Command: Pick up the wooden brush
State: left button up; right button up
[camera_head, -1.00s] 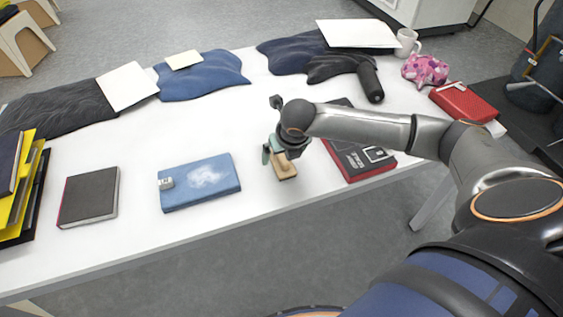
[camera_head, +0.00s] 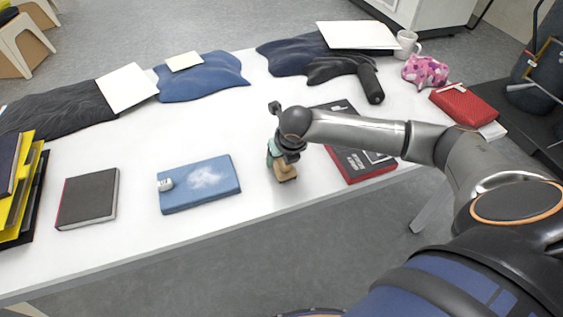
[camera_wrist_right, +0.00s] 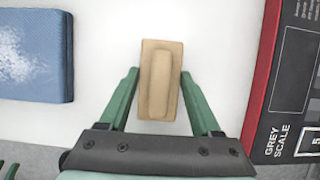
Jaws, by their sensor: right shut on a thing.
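The wooden brush (camera_head: 285,173) is a small tan block at the front part of the white table, under my right gripper (camera_head: 276,168). In the right wrist view the brush (camera_wrist_right: 160,82) lies lengthwise between the green fingers of my right gripper (camera_wrist_right: 160,80), which are shut on its sides. Whether it is clear of the table top is hard to tell. In the head view my wrist hides part of it. My left gripper is not in view.
A blue book (camera_head: 200,184) with a pale patch and a small white item lies left of the brush. A red-and-black box (camera_head: 366,168) lies close on the right, partly under my arm.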

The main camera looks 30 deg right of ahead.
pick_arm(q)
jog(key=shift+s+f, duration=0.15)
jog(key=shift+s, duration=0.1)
pick_arm(e)
jog(key=c, duration=0.5)
jog(key=shift+r, duration=0.45)
notch_tip(320, 180, up, 2)
jog(key=shift+r+p, duration=0.2)
jog(key=shift+p, duration=0.15)
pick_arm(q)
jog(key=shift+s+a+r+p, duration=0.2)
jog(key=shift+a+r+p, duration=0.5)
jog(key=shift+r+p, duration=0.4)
pick_arm(e)
jog(key=s+a+r, duration=0.2)
jog(key=s+r, duration=0.1)
jog(key=s, duration=0.1)
jog(key=s+a+r, duration=0.2)
jog(key=s+r, duration=0.1)
jog(key=s, duration=0.1)
jog(key=s+a+r, duration=0.2)
jog(key=s+r, duration=0.1)
jog(key=s, duration=0.1)
jog(key=shift+s+r, duration=0.35)
jog(key=shift+r, duration=0.05)
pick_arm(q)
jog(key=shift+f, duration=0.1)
